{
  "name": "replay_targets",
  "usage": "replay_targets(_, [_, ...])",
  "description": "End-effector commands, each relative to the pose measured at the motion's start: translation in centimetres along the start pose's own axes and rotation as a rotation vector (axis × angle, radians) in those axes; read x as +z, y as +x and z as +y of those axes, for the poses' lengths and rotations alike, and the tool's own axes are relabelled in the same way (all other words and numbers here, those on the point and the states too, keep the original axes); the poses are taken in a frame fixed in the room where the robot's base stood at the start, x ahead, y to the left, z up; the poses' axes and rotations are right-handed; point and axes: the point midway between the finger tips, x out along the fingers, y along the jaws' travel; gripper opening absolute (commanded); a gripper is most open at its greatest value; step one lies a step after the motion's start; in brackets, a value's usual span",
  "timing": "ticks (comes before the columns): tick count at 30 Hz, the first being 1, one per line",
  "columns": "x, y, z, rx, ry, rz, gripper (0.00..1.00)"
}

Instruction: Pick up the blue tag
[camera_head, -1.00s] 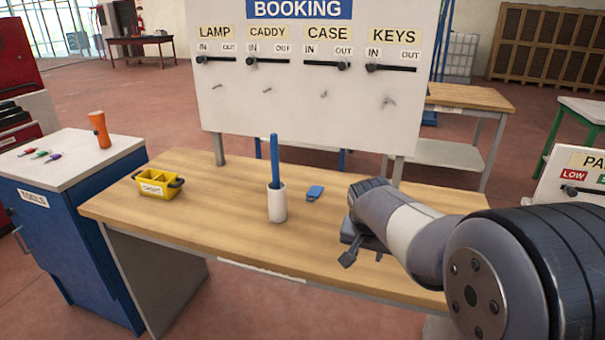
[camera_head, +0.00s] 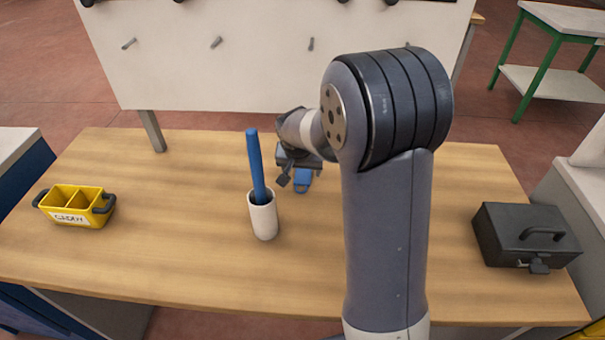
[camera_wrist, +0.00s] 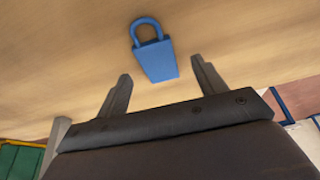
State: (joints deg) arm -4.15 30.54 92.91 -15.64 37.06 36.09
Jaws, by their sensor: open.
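The blue tag (camera_head: 302,181) lies flat on the wooden table, partly hidden behind my gripper in the head view. In the wrist view the blue tag (camera_wrist: 156,60) shows whole, with a loop at its far end. My gripper (camera_head: 292,178) is above the table close to the tag. In the wrist view my gripper (camera_wrist: 160,80) is open and empty. Its two fingers are apart, and the tag lies just beyond the fingertips, roughly between their lines. No contact with the tag shows.
On the table (camera_head: 170,265), a white cup (camera_head: 263,217) holding a blue stick (camera_head: 256,165) stands left of my gripper. A yellow caddy (camera_head: 75,207) is at the left, a black case (camera_head: 525,236) at the right. A white board (camera_head: 250,70) rises behind.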

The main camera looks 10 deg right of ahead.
Motion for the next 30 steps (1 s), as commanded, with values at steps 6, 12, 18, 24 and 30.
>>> replay_targets(6, [0.0, 1.8, 0.1, 0.001, 0.0, 0.0, 0.66])
replay_targets(12, [0.0, 1.9, 0.1, 0.0, 0.0, 0.001, 0.66])
replay_targets(18, [0.0, 1.9, 0.1, 0.0, 0.0, 0.001, 0.52])
replay_targets(24, [0.0, 1.9, 0.1, 0.0, 0.0, 0.0, 0.36])
replay_targets(30, [0.0, 1.9, 0.1, 0.0, 0.0, 0.0, 0.2])
